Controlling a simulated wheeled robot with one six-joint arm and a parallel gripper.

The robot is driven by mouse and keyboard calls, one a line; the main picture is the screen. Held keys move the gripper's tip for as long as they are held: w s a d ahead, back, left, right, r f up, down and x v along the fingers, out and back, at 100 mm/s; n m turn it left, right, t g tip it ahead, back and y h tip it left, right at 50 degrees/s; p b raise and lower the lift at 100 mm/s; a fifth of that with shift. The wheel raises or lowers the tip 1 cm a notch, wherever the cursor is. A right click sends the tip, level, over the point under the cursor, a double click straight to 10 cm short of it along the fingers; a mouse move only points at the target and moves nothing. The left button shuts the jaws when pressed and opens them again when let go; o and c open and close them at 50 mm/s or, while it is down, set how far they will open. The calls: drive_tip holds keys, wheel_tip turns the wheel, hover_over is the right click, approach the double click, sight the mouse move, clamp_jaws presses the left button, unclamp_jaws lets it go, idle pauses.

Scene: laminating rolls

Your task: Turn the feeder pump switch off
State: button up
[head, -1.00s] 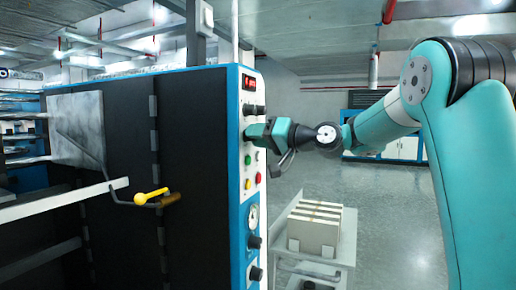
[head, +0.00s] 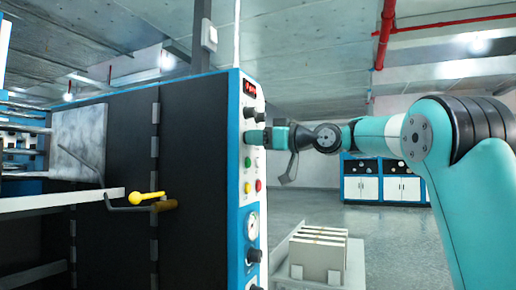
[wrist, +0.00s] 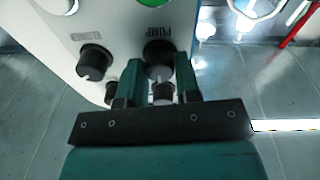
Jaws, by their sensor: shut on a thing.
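The feeder pump switch is a black knob (wrist: 158,54) with the word PUMP beside it on a white panel in the wrist view. My gripper (wrist: 157,66) has its two teal fingers on either side of this knob and is shut on it. In the head view my gripper (head: 262,137) reaches the narrow front panel (head: 252,170) from the right and hides the knob there. Which way the knob's pointer faces is hard to read.
Another black knob (wrist: 94,62) sits beside it in the wrist view. Green button (head: 248,162), yellow and red buttons and a gauge (head: 252,222) lie below my gripper. A yellow-ended handle (head: 148,197) is on the dark machine side. A cart with stacked boxes (head: 318,252) stands lower right.

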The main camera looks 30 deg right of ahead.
drive_tip(key=shift+f+n, duration=0.15)
drive_tip(key=shift+n, duration=0.25)
drive_tip(key=o, duration=0.9)
